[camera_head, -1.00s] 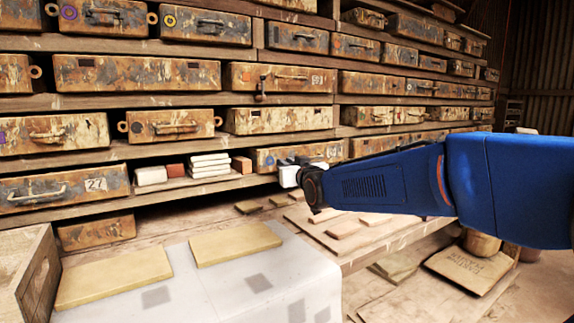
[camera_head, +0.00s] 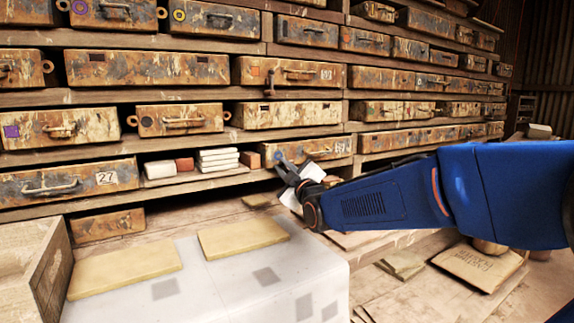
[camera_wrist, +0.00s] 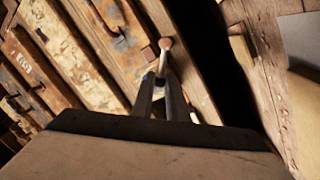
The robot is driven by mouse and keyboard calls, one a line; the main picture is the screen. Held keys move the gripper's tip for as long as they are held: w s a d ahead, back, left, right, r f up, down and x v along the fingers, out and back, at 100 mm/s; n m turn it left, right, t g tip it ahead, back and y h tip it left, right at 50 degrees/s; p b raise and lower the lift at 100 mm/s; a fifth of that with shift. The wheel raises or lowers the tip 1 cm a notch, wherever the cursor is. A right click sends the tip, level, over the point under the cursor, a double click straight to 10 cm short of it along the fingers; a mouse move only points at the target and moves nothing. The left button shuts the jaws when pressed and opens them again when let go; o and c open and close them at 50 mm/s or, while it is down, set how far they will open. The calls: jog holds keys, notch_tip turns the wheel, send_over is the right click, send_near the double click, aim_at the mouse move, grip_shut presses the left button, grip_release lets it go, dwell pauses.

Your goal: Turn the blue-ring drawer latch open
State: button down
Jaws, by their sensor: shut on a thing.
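The blue-ring drawer (camera_head: 318,149) is a rusty, paint-worn drawer in the lower shelf row. Its blue ring mark (camera_head: 279,155) shows at its left end, just above my fingers. My gripper (camera_head: 287,171) is at this left end, rolled at a slant. In the wrist view my two fingers (camera_wrist: 161,82) are shut on the latch (camera_wrist: 165,52), a small lever whose rounded, reddish end sticks out beyond the fingertips. A bit of blue (camera_wrist: 149,76) shows beside the fingers. The latch's pivot is hidden by the fingers, and in the head view my gripper covers the latch.
White and reddish blocks (camera_head: 217,160) sit on the shelf left of the drawer. Below, a pale bench (camera_head: 215,285) holds two yellowish slabs (camera_head: 243,237). A wooden crate (camera_head: 30,270) stands at the left. Shelf boards run close above and below the drawer.

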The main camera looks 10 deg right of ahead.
jog(key=shift+s+a+f+n+y, duration=0.15)
jog(key=shift+f+n+y, duration=0.35)
jog(key=shift+n, duration=1.1)
jog(key=shift+a+f+n+y, duration=0.25)
jog(key=shift+f+n, duration=0.5)
jog(key=shift+n, duration=0.85)
jog(key=shift+s+a+f+n+y, duration=0.1)
jog(key=shift+f+n+y, duration=0.45)
jog(key=shift+n, duration=1.05)
jog(key=shift+f, duration=0.15)
jog(key=c, duration=1.9)
grip_release()
